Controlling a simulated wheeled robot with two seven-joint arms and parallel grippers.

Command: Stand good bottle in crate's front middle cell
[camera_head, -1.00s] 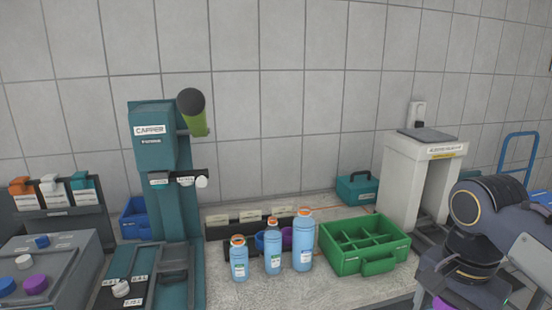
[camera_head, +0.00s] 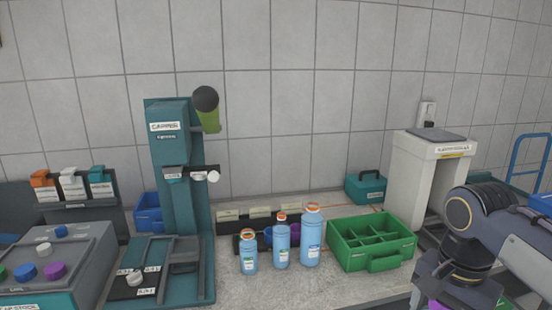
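Three blue bottles with orange-rimmed tops stand upright in a row on the counter: a short one (camera_head: 249,255), a middle one (camera_head: 282,245) and a tall one (camera_head: 311,240). I cannot tell which is the good bottle. The green crate (camera_head: 383,264) sits right of them, with dividers making several cells. Its cells look empty, and its front handle faces me. Part of my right arm shows at the lower right, beyond the crate, but its gripper fingertips are not visible. My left gripper is not in view.
A teal capper (camera_head: 172,205) stands left of the bottles. A grey cap stock box (camera_head: 50,265) with coloured caps is at far left. Behind the crate are a teal case (camera_head: 366,188) and a white arch-shaped device (camera_head: 434,150). A dark labelled rack (camera_head: 262,219) lies behind the bottles.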

